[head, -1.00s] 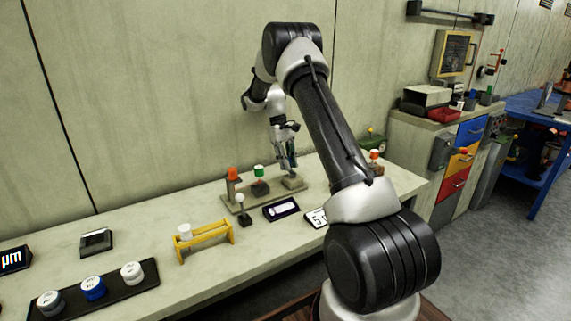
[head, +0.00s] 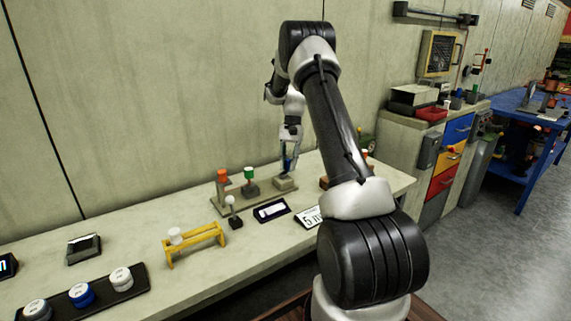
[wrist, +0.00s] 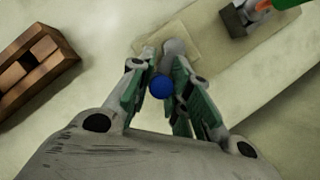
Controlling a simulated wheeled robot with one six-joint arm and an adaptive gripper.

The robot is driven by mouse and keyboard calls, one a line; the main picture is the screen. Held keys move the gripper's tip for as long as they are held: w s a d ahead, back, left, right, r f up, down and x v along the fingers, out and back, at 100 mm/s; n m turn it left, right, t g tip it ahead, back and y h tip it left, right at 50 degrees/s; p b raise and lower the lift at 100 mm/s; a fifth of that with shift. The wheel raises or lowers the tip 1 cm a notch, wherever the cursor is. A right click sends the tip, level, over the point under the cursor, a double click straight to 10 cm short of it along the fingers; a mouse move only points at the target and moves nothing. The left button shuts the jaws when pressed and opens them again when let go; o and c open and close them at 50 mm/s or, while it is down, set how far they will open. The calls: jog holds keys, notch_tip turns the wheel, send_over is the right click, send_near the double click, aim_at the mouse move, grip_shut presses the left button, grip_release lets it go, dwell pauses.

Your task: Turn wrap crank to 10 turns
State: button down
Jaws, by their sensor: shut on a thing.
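The wrap crank shows in the wrist view as a short grey crank arm (wrist: 175,48) with a blue knob (wrist: 160,87). My gripper (wrist: 158,92) has its two green-padded fingers on either side of the blue knob, shut on it. The crank sits over a pale block (wrist: 205,28), which also shows in the head view (head: 285,184) at the right end of the grey fixture. In the head view my gripper (head: 289,161) reaches down over that block. The crank itself is mostly hidden there, and no turn count is readable.
The fixture also bears an orange-topped post (head: 222,182) and a green-topped spool (head: 249,180). In front are a white-balled stand (head: 231,208), a dark tray (head: 271,211) and a card reading 5 (head: 308,217). A yellow rack (head: 195,240) stands left. A brown slotted block (wrist: 35,65) lies beside the gripper.

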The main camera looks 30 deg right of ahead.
jog(key=m, duration=0.1)
jog(key=s+m+t, duration=0.1)
jog(key=m, duration=0.1)
jog(key=shift+s+d+m+y, duration=0.2)
jog(key=shift+m+y, duration=0.1)
jog(key=shift+y, duration=0.1)
jog(key=shift+s+m+t, duration=0.3)
jog(key=shift+m+t, duration=0.05)
jog(key=shift+m, duration=0.45)
jog(key=shift+s+m+t, duration=0.25)
jog(key=shift+m+t, duration=0.1)
jog(key=shift+m, duration=0.45)
jog(key=c, duration=1.3)
grip_release()
jog(key=v, duration=1.2)
jog(key=shift+d+f, duration=0.1)
jog(key=shift+d, duration=0.05)
